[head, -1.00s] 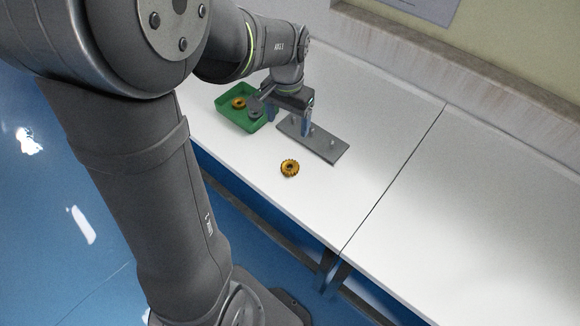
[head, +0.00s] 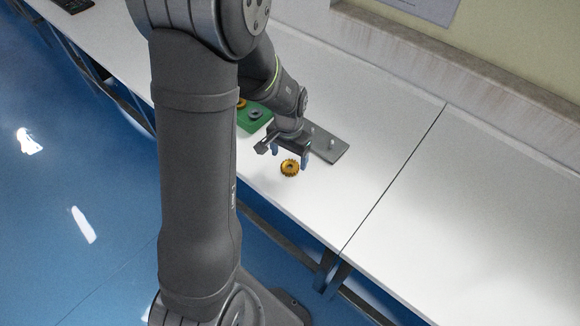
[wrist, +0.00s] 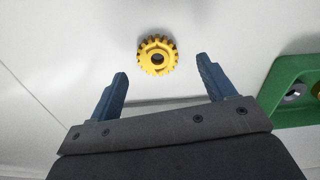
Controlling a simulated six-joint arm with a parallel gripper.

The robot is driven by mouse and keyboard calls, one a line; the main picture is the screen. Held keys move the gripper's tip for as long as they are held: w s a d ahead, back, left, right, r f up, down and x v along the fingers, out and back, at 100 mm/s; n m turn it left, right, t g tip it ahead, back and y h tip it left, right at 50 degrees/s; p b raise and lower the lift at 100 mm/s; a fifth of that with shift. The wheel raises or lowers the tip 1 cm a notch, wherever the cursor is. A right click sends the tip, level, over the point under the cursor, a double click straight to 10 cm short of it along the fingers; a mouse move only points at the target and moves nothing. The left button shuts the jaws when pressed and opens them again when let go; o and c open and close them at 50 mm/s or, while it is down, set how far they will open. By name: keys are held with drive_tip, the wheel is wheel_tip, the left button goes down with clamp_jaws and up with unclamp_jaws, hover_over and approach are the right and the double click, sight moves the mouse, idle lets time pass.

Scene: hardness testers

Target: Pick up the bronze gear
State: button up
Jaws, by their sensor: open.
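The bronze gear (head: 290,168) is a toothed golden ring with a dark centre hole, lying flat on the white table. It also shows in the wrist view (wrist: 157,56), beyond the fingertips and roughly centred between them, slightly left. My gripper (head: 291,160) is above the table close to the gear, its two blue fingers apart and nothing between them. The wrist view shows the same open fingers (wrist: 160,75). I cannot tell the exact height of the fingertips above the gear.
A green tray (head: 252,126) left of my gripper holds a golden gear (head: 241,103) and a grey part (head: 255,114). A grey plate with upright pegs (head: 337,154) lies behind my gripper. The white table (head: 390,210) is clear to the right.

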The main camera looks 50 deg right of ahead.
sight(290, 162)
drive_tip(key=shift+s+f, duration=0.2)
drive_tip(key=shift+f, duration=1.55)
drive_tip(key=c, duration=1.2)
drive_tip(key=shift+c, duration=0.2)
drive_tip(key=shift+r, duration=0.15)
